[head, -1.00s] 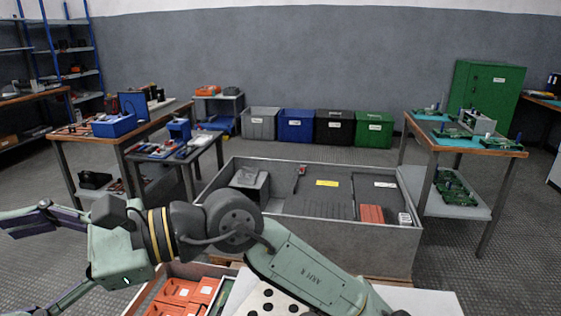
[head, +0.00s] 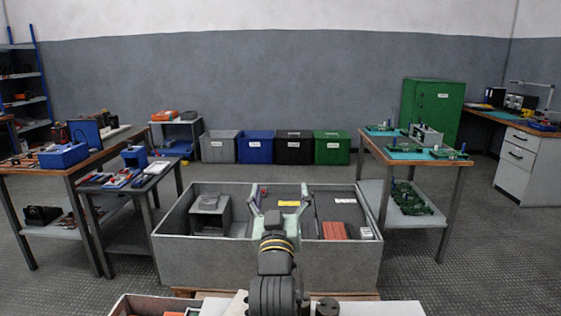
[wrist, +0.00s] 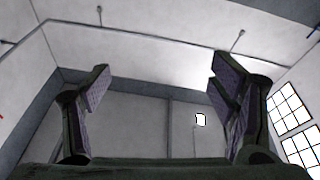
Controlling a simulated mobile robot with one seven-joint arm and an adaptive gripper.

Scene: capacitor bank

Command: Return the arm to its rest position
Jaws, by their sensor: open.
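My gripper (head: 279,205) shows in the head view in front of the large grey bin, at the lower middle, with my arm folded below it. Its two fingers are spread apart with nothing between them. In the wrist view my gripper (wrist: 160,105) is also open and empty. That view looks up at the pale wall and ceiling, so the gripper points upward. Much of my arm is cut off by the lower edge of the head view.
The grey bin (head: 225,262) holds a grey box (head: 210,215) and a red-orange block (head: 334,230). Workbenches stand left (head: 52,172) and right (head: 415,157). Coloured crates and a green cabinet (head: 432,110) are behind. Floor is free between bin and crates.

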